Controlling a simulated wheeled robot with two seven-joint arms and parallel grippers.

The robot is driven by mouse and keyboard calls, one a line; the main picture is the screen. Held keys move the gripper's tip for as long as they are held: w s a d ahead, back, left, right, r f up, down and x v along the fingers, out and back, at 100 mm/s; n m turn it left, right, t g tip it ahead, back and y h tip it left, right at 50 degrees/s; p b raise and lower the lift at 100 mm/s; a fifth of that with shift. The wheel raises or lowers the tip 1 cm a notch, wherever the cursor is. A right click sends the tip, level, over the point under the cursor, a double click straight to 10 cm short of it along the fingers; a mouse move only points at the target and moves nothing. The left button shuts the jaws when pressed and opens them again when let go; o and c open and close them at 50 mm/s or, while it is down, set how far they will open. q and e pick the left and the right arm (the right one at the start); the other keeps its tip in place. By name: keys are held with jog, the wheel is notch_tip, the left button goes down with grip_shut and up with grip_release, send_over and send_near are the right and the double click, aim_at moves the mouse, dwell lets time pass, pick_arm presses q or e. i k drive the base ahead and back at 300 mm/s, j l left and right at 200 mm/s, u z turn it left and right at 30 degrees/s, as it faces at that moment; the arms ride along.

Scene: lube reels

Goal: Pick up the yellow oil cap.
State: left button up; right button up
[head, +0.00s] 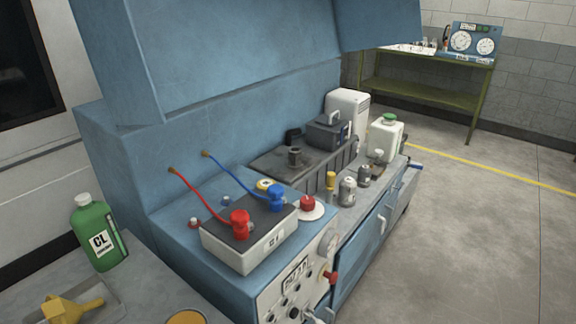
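A small upright yellow cylinder (331,181) stands further right among grey fittings. Neither of my grippers can be made out in the head view.
A red clamp (240,222) and its cable stand on the box. A red knob on a white disc (307,204) is to its right. A green bottle (94,233) and a yellow funnel (69,307) are at left. A blue hood (230,60) overhangs the bench. Open floor (470,230) lies right.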

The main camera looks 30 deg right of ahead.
aim_at(263, 185)
jog(key=l+u, duration=0.2)
jog(key=u, duration=0.45)
jog(key=l+u, duration=0.3)
jog(key=l, duration=0.25)
jog(key=k+l+u, duration=0.1)
jog(key=l+u, duration=0.15)
jog(key=l, duration=0.25)
jog(key=k+l, duration=0.1)
jog(key=l, duration=0.35)
jog(key=k+l, duration=0.1)
jog(key=l, duration=0.35)
jog(key=k+l+u, duration=0.1)
jog(key=l, duration=0.35)
